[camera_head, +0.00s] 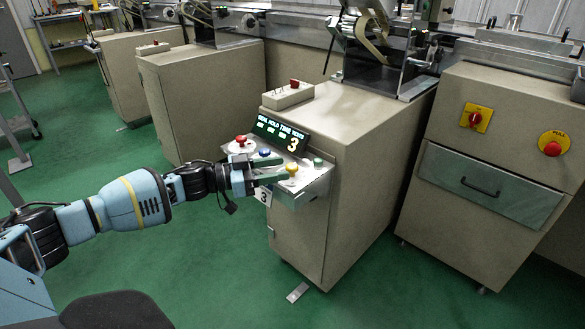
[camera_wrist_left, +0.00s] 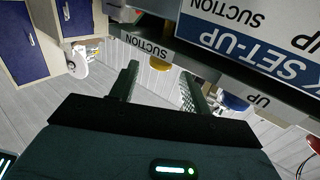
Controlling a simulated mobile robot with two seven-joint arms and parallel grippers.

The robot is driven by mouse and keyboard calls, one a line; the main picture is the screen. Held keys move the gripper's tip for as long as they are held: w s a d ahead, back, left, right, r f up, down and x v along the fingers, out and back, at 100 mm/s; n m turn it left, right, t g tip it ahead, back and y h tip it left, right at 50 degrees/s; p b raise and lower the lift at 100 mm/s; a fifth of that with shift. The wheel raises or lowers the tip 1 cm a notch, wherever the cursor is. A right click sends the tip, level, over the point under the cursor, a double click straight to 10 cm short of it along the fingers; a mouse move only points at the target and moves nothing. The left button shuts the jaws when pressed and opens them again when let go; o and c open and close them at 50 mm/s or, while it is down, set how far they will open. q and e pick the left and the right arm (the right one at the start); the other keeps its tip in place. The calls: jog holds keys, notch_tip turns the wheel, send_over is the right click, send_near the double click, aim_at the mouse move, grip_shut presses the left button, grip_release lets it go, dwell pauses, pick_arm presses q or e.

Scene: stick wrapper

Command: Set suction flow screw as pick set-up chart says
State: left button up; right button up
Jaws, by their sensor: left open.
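My left gripper (camera_head: 274,179) is open at the front of a small control panel (camera_head: 310,183). The panel carries a red knob (camera_head: 241,140), a blue knob (camera_head: 264,153), a yellow knob (camera_head: 291,169) and a green knob (camera_head: 318,162). In the left wrist view, the yellow knob (camera_wrist_left: 160,63) shows beyond and between the open fingertips (camera_wrist_left: 160,72), apart from them. A strip label reading SUCTION (camera_wrist_left: 143,45) is close by. A blue and white set-up chart (camera_wrist_left: 262,40) appears upside down and cut off; its values cannot be read. My right gripper is out of view.
A lit display (camera_head: 280,133) behind the knobs shows a 3. A tag marked 3 (camera_head: 263,196) hangs at the panel's front. Beige machine cabinets (camera_head: 204,92) stand behind and right; a drawer cabinet (camera_head: 492,185) has a red switch and button.

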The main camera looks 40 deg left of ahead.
aim_at(292, 166)
pick_arm(q)
jog(key=shift+b+x, duration=0.35)
jog(key=shift+x, duration=1.85)
